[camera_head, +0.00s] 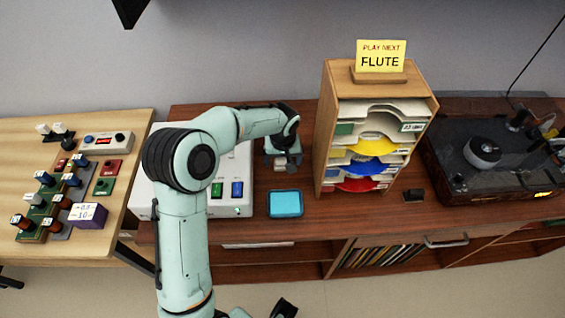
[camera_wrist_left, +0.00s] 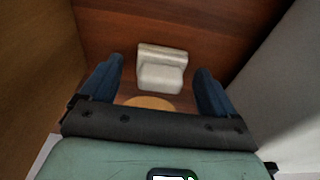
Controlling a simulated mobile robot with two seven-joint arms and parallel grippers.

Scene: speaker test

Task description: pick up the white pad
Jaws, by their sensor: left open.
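The white pad (camera_wrist_left: 162,68) lies on the dark brown wood top in the left wrist view, a small pale block with a raised step. In the head view a small part of it (camera_head: 280,162) shows at the fingers. My left gripper (camera_head: 287,163) reaches down between the white box and the paper rack. It is open, and in the left wrist view its two blue fingers (camera_wrist_left: 158,72) stand on either side of the pad, with gaps. A dark and teal part at the bottom edge of the head view may be my right gripper (camera_head: 284,307); its jaws are unclear.
The wooden rack (camera_head: 324,130) with coloured sheets stands close right of the gripper, the white box (camera_head: 231,205) close left. A teal tray (camera_head: 286,204) lies in front. A turntable (camera_head: 484,152) is far right; a light table (camera_head: 20,150) with modules is left.

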